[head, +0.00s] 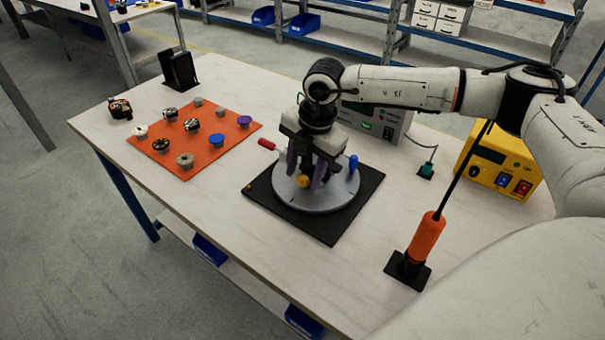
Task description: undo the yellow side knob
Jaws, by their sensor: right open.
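A round grey turntable-like plate (335,201) sits on a black square base (318,226) on the table. The yellow side knob (303,181) shows low at the plate's near side, right by my right fingertips. My right gripper (306,174) points down over the plate, with purple fingers open around or just beside the yellow knob; contact cannot be told. The gripper hides the middle of the plate and whatever stands there. A blue knob (353,162) stands at the right of the plate, and a red-ended handle (267,144) sticks out at its left. My left gripper is not in view.
An orange mat (205,155) with several small knobs lies to the left. A black stand (180,70) is behind it. A grey instrument (390,124), a yellow power box (500,165) and an orange-handled tool (427,238) in a black holder are to the right.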

